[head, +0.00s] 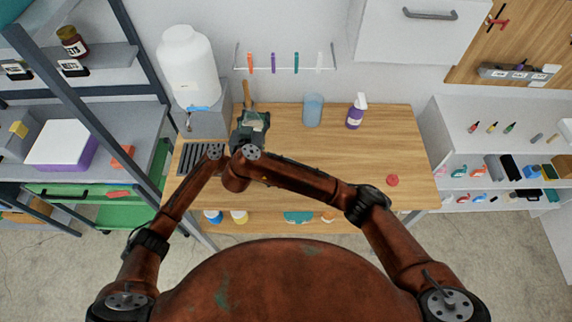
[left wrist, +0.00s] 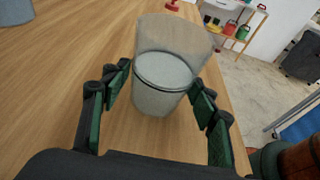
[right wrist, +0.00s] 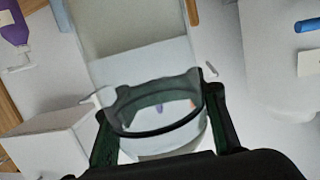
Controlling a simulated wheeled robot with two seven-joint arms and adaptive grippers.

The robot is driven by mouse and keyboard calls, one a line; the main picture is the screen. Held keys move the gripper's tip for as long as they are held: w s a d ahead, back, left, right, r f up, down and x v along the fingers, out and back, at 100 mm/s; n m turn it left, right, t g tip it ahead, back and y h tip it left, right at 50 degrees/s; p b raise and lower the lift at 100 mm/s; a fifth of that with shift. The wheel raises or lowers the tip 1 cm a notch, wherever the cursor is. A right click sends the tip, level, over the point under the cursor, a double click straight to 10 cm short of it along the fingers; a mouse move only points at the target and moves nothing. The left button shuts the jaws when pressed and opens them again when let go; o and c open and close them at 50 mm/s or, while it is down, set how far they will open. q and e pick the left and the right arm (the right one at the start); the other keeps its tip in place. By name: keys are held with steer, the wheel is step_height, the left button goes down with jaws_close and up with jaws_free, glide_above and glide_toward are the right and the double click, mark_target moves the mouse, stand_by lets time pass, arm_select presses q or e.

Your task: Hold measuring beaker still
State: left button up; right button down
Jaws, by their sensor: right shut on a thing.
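My right gripper (head: 252,121) is over the left part of the table. In the right wrist view its fingers (right wrist: 158,118) are shut on a clear beaker with a dark ring (right wrist: 152,131). The left wrist view shows a clear beaker (left wrist: 162,98) over the wood, between the spread fingers of my left gripper (left wrist: 160,80). Contact there cannot be made out, nor whether both views show the same beaker. In the head view the left gripper and the held beaker are hidden or too small to tell.
A white jug (head: 188,65) with a blue tap stands on a grey stand at the table's back left. A bluish container (head: 313,110) and a purple spray bottle (head: 356,111) stand at the back. A red disc (head: 392,180) lies right. The right half is mostly clear.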

arm_select(q)
steer(key=shift+o, duration=1.2)
steer(key=v, duration=1.2)
